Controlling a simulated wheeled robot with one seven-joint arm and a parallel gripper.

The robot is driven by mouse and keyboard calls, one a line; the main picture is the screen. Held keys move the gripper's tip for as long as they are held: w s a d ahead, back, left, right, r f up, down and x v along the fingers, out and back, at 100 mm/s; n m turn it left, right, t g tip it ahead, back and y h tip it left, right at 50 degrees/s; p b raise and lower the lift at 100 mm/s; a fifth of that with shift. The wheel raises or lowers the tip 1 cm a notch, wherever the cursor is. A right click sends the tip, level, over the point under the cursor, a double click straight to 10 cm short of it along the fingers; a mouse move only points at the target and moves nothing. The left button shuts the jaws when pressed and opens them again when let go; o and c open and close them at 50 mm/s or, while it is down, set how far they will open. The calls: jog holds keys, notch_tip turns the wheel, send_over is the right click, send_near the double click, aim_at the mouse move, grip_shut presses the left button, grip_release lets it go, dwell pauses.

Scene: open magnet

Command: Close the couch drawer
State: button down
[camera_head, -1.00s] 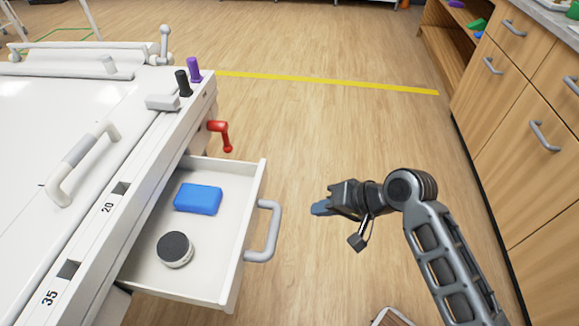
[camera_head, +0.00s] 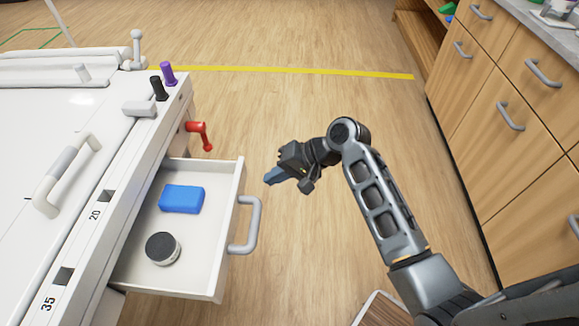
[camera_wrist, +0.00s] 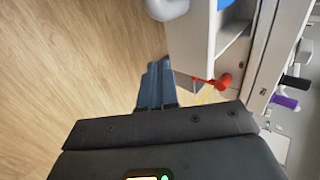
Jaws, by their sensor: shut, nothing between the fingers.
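The couch drawer (camera_head: 232,185) is pulled open from the side of the white couch (camera_head: 135,135). It has a grey handle (camera_head: 253,226) on its front. Inside lie a blue block (camera_head: 181,199) and a round jar with a dark lid (camera_head: 162,248). My gripper (camera_head: 270,177) is shut and empty, to the right of the drawer front and just beyond the handle, apart from both. In the wrist view the gripper fingers (camera_wrist: 155,86) show beside the drawer (camera_wrist: 192,45), with the pale handle (camera_wrist: 168,8) at the top edge.
A red lever (camera_head: 199,132) sticks out from the couch side beyond the drawer. Wooden cabinets (camera_head: 510,120) stand along the right. A flat framed object (camera_head: 380,310) lies on the floor at the bottom. The wooden floor between couch and cabinets is otherwise clear.

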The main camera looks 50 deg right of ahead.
aim_at(244, 183)
jog(key=shift+w+a+f, duration=0.2)
jog(key=shift+w+a, duration=0.5)
jog(key=shift+w, duration=0.3)
jog(key=shift+w+a+f, duration=0.15)
jog(key=shift+w+a, duration=0.55)
jog(key=shift+w, duration=0.25)
jog(key=w+a, duration=0.4)
jog(key=w, duration=0.1)
jog(key=w+a, duration=0.4)
jog(key=w, duration=0.1)
jog(key=w+a, duration=0.3)
jog(key=w, duration=0.3)
jog(key=shift+w+a, duration=0.1)
jog(key=shift+a, duration=0.3)
jog(key=shift+w+a+r, duration=0.1)
jog(key=shift+w+a, duration=0.1)
jog(key=shift+w+a+r, duration=0.1)
